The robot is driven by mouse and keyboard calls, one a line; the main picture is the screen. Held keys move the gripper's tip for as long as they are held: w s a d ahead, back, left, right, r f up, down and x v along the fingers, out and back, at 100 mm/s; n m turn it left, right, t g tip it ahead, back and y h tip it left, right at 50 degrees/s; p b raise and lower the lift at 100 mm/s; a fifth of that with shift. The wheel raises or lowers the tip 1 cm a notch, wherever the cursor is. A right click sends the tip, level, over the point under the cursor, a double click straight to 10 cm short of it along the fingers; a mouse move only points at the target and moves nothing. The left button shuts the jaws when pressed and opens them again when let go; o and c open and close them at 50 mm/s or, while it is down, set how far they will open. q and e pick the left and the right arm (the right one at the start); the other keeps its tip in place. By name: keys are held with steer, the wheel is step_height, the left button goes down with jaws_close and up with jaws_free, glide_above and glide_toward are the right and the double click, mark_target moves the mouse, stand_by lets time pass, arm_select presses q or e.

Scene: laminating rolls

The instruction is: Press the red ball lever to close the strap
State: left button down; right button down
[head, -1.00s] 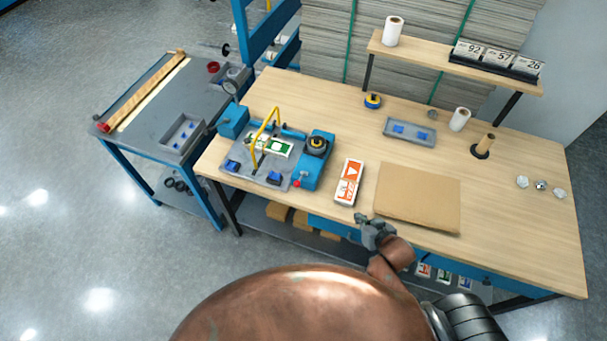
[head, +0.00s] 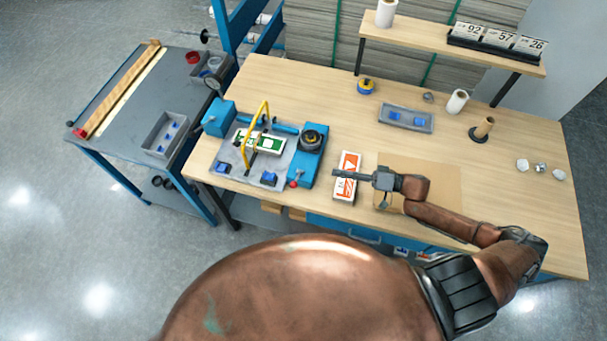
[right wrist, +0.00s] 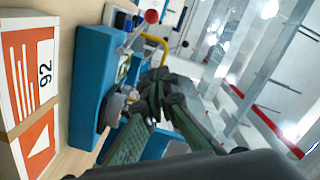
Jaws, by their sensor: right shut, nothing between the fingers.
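The red ball lever (head: 293,184) sits at the front right corner of the strapping machine (head: 240,168), beside its blue housing. It also shows at the top of the right wrist view (right wrist: 151,16). A yellow arch (head: 246,150) stands over a green-and-white box (head: 266,143) on the machine. My right gripper (head: 337,174) is shut and empty. It points left above the orange-and-white box, a short way right of the lever and apart from it. Its fingers (right wrist: 158,84) show in the right wrist view. My left gripper is not in view.
The orange-and-white box (head: 349,160) lies between machine and cardboard sheet (head: 440,182). A grey tray (head: 406,117), white roll (head: 457,101) and brown spool (head: 483,128) stand farther back. A grey side table (head: 130,100) is at left.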

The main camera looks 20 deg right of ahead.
mark_target(297, 179)
steer(key=x, duration=0.6)
steer(key=p+x, duration=0.1)
steer(key=x, duration=0.3)
steer(key=shift+s+r, duration=0.1)
steer(key=shift+r, duration=0.1)
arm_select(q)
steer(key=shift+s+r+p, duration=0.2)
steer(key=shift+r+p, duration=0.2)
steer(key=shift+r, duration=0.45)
arm_select(e)
steer(key=shift+s+a+f, duration=0.5)
steer(key=shift+a+f, duration=0.1)
steer(key=shift+a, duration=0.15)
steer(key=shift+s+a+f, duration=0.5)
steer(key=shift+a+f, duration=0.15)
steer(key=shift+a, duration=0.1)
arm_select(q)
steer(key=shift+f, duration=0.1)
arm_select(e)
steer(key=shift+a, duration=0.1)
